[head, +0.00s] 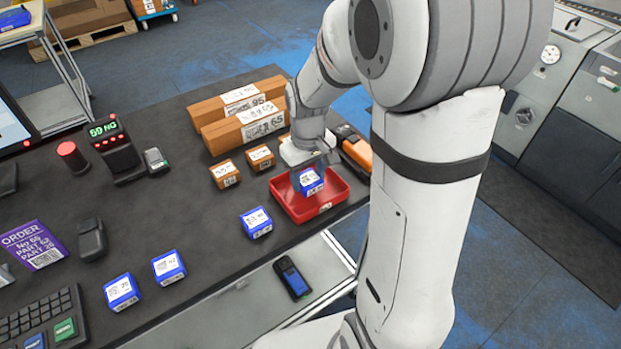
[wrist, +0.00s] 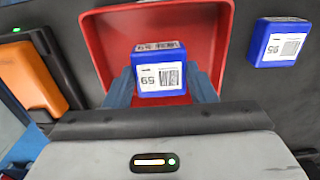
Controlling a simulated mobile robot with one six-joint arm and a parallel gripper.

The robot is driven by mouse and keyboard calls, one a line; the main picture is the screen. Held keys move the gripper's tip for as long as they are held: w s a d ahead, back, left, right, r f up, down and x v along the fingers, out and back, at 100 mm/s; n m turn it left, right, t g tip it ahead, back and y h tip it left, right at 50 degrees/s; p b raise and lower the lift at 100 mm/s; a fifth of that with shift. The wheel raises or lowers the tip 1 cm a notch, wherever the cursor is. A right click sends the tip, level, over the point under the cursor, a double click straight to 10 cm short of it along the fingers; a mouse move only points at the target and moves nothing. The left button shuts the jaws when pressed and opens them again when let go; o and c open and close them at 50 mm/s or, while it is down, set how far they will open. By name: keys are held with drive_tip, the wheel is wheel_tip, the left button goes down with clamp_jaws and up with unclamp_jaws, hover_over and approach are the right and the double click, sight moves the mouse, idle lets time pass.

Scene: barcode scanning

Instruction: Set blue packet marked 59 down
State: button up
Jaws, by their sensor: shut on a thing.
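The blue packet marked 59 (wrist: 162,71) is between the fingers of my gripper (wrist: 161,92) in the wrist view. Its white label with a barcode faces the camera. In the head view the packet (head: 309,181) is over the red tray (head: 282,205), inside its rim outline. My gripper (head: 322,168) is shut on the packet from the far side. I cannot tell whether the packet touches the tray floor. The red tray also shows in the wrist view (wrist: 108,40), around and beyond the packet.
A blue packet (head: 257,222) lies left of the tray, marked 95 in the wrist view (wrist: 279,42). Two small brown boxes (head: 225,174) and long brown boxes (head: 246,127) stand behind. An orange-black device (head: 355,148) is right of my gripper. The dark table (head: 185,215) is clear at its middle.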

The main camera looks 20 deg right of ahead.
sight(309, 179)
drive_tip(key=shift+f, duration=0.9)
drive_tip(key=shift+f, duration=0.2)
drive_tip(key=o, duration=1.1)
drive_tip(key=shift+c, duration=0.2)
wheel_tip(309, 179, up, 12)
drive_tip(key=s+m+t, duration=0.2)
drive_tip(key=s+m, duration=0.1)
drive_tip(key=s, duration=1.1)
drive_tip(key=shift+d+r+m+t, duration=0.25)
drive_tip(key=shift+r+m+t, duration=0.05)
drive_tip(key=shift+r, duration=0.05)
